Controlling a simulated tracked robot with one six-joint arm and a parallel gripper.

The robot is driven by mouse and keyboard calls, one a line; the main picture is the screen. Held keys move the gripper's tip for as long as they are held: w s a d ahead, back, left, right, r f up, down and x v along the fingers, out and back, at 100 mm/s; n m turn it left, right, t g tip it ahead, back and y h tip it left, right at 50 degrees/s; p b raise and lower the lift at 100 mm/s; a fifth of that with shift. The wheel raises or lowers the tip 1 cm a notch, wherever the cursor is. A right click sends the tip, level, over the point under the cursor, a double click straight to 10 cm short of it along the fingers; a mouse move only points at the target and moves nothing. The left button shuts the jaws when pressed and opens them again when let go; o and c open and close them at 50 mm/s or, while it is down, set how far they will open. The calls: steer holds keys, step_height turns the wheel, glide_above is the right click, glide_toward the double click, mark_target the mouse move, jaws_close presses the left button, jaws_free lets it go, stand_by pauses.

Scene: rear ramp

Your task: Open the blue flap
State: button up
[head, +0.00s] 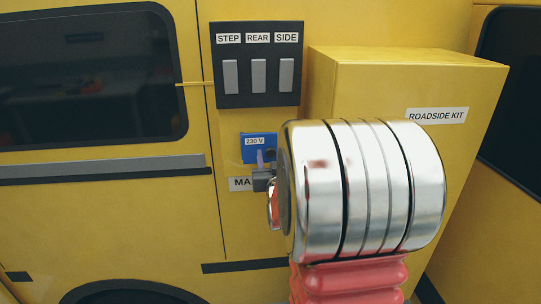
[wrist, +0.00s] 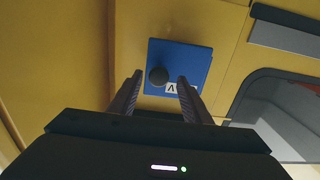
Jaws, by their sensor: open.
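The blue flap (head: 249,152), labelled "230 V", is on the yellow wall below the switch panel in the head view. My silver wrist hides part of the area to its right. In the wrist view the blue flap (wrist: 196,61) appears turned over and looks flat against the wall, with a dark round knob (wrist: 158,75) on it. My gripper (wrist: 160,77) is open, with its two fingertips on either side of the knob in the picture. I cannot tell whether they reach it in depth or touch it. In the head view my gripper is mostly hidden behind my wrist.
A dark panel (head: 258,95) with three grey switches labelled STEP, REAR and SIDE sits above the flap. A yellow "ROADSIDE KIT" box (head: 400,85) juts out to the right. A white label (head: 240,184) beginning "MA" is partly hidden below the flap.

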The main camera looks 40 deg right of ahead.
steer(key=shift+w, duration=0.2)
steer(key=shift+s+d, duration=0.1)
steer(key=shift+c, duration=0.9)
jaws_close()
